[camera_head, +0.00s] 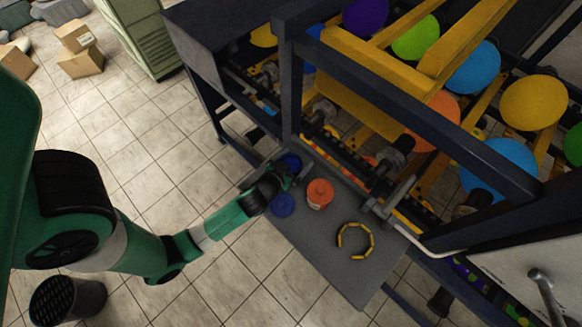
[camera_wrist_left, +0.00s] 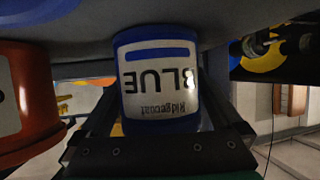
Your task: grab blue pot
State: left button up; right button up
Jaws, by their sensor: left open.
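The blue pot (camera_head: 291,161) stands at the back left of the grey shelf, partly hidden by my left gripper (camera_head: 287,175). In the left wrist view the blue pot (camera_wrist_left: 160,85) appears upside down, its white label reading "BLUE". There, my left gripper (camera_wrist_left: 163,112) is open, with one finger on each side of the pot. I cannot tell whether the fingers touch it. My right gripper is not in view.
An orange pot (camera_head: 319,193) stands close to the right of the blue pot. A blue disc (camera_head: 282,205) and a yellow-and-black ring (camera_head: 355,241) lie on the grey shelf (camera_head: 310,245).

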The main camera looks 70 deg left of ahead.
pick_arm(q)
jog(key=c, duration=1.3)
jog(key=shift+r, duration=0.1)
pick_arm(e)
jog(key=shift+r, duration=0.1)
